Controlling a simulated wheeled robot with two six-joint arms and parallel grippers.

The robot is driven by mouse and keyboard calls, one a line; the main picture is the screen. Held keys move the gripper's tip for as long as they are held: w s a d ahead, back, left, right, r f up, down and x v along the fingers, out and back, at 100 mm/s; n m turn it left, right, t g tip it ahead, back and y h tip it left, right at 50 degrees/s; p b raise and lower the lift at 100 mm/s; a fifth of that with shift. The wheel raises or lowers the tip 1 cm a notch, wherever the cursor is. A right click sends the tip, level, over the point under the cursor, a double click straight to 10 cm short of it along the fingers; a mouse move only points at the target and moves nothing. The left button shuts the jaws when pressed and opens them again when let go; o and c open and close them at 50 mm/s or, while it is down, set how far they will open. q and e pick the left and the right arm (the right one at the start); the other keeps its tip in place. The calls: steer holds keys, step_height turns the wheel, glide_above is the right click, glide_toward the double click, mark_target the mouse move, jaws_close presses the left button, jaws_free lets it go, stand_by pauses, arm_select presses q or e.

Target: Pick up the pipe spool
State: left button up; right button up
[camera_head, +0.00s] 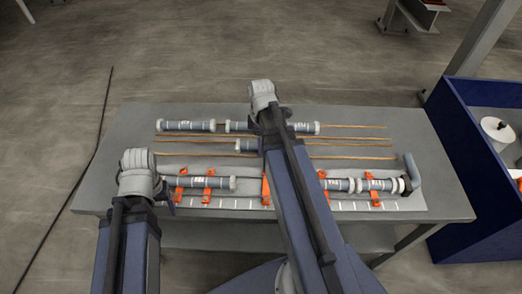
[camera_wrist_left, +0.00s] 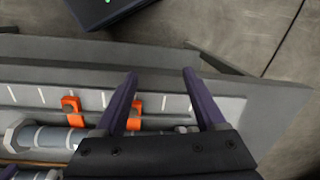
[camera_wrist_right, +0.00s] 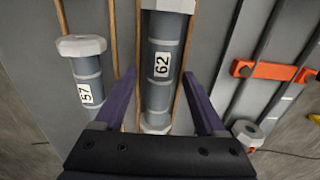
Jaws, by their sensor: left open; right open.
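Several grey pipe spools with pale flanged ends lie on the table. Spool 62 (camera_wrist_right: 162,62) shows between my right gripper's open fingers (camera_wrist_right: 158,74); whether they are level with it I cannot tell. Spool 57 (camera_wrist_right: 86,78) lies left of them. In the head view my right arm partly hides the back row, where one spool (camera_head: 187,126) lies at left and another (camera_head: 303,128) at right. My left gripper (camera_wrist_left: 160,73) is open and empty near the front row, with a clamped spool (camera_wrist_left: 48,137) to its left in that wrist view.
Orange clamps (camera_head: 208,186) hold the front row, which ends at a grey elbow (camera_head: 411,170). Thin wooden strips (camera_head: 346,138) run along the back rows. A blue bin (camera_head: 470,150) stands right of the table (camera_head: 447,200). The table's far left is bare.

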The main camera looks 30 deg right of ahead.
jaws_close()
stand_by(0.6)
